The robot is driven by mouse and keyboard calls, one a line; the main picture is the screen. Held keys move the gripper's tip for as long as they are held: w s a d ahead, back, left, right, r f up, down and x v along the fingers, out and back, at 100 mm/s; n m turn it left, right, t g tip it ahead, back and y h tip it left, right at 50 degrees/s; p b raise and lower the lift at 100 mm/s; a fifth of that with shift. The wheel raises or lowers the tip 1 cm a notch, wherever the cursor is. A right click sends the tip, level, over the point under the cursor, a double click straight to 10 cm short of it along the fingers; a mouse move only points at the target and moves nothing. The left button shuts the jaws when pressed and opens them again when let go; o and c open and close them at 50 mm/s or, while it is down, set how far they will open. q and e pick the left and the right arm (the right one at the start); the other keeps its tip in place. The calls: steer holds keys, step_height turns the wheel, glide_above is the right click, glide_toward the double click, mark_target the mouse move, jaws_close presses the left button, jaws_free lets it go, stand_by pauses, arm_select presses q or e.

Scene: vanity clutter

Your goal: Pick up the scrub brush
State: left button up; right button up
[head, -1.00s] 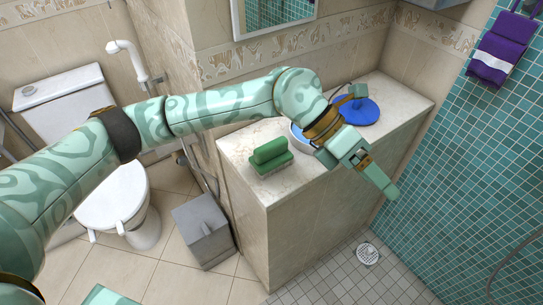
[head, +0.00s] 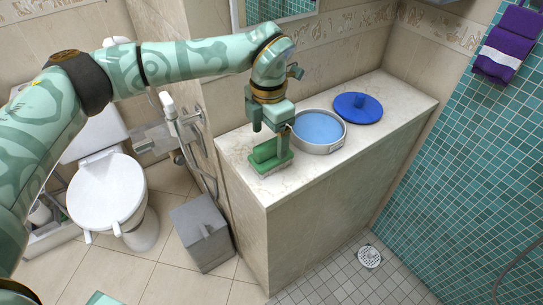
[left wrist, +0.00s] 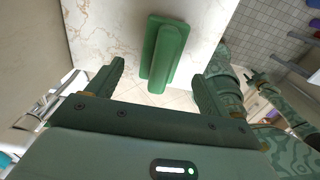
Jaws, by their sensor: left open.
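The scrub brush (head: 263,158), green with a raised grip, lies on the pale stone counter (head: 232,150) near its left end. The left wrist view shows the brush (left wrist: 165,55) from above, lying lengthwise. My left gripper (head: 268,138) points down over the brush and partly hides it in the head view. In the left wrist view its two fingers (left wrist: 158,88) are spread, one on each side of the brush's near end, with gaps between. It holds nothing. I see no right gripper.
A round pan (head: 319,147) with a blue inside stands right of the brush. A blue lid-like disc (head: 368,112) lies beyond it. A grey bin (head: 203,232) stands on the floor by the counter. The front right of the counter is clear.

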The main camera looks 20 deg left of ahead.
mark_target(271, 142)
arm_select(q)
steer(key=f, duration=0.2)
steer(key=f+b, duration=0.1)
steer(key=f, duration=0.2)
steer(key=shift+w+d+f+b, duration=0.2)
steer(key=shift+f+b, duration=0.05)
steer(key=shift+b, duration=0.05)
steer(key=shift+r, duration=0.15)
steer(key=shift+c, duration=0.9)
steer(key=c, duration=1)
steer(key=shift+o, duration=0.2)
steer(key=shift+r, duration=0.5)
step_height(271, 142, up, 3)
steer(key=shift+f+p, duration=0.1)
steer(key=shift+p, duration=0.65)
steer(key=s+d+r+p, duration=0.1)
steer(key=s+d+r, duration=0.1)
steer(key=d+r, duration=0.2)
steer(key=s+d+r+p, duration=0.1)
steer(key=s+d+r, duration=0.2)
steer(key=d, duration=0.6)
step_height(271, 142, up, 2)
steer(key=shift+s+r, duration=0.1)
steer(key=shift+s, duration=0.15)
